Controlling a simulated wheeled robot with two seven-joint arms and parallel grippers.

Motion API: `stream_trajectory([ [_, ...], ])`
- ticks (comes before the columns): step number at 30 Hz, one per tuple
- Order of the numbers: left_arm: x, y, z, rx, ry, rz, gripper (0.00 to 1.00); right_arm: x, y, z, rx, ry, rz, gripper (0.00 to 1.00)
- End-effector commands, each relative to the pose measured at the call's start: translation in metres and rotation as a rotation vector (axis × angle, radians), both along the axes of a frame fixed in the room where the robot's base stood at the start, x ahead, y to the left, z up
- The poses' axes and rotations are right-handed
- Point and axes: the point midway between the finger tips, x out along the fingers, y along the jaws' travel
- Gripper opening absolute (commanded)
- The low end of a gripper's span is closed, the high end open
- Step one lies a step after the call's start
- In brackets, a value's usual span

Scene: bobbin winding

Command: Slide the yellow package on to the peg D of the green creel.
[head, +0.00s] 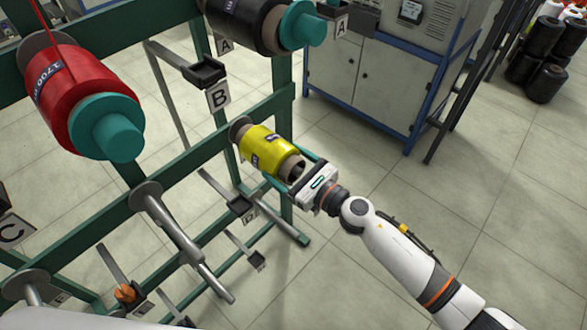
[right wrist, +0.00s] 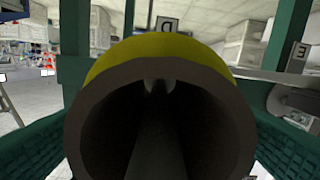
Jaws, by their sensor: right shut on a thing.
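The yellow package (head: 262,143) lies along a peg position of the green creel (head: 200,150), its far end close to a grey disc (head: 238,127). My right gripper (head: 292,170) is shut on the near end of its brown tube, with a finger on each side. In the right wrist view, the open tube end (right wrist: 92,120) faces the camera, with yellow showing above it. A grey strip shows inside the bore; I cannot tell for sure whether it is the peg. The D label (right wrist: 166,24) stands behind the package. My left gripper is not in view.
A red package (head: 85,85) and a dark package (head: 240,22), both with teal ends, sit on the creel above. A bare peg (head: 185,240) juts out at lower left. A cabinet (head: 385,85) stands behind.

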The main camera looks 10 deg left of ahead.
Motion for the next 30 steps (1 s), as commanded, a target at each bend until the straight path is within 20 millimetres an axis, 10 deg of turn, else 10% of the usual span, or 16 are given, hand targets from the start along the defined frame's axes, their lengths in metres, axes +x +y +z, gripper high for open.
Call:
stream_trajectory([
  [30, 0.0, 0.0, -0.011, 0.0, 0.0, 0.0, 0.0, 0.005, 0.007, -0.008, 0.001, -0.002, -0.001, 0.38],
])
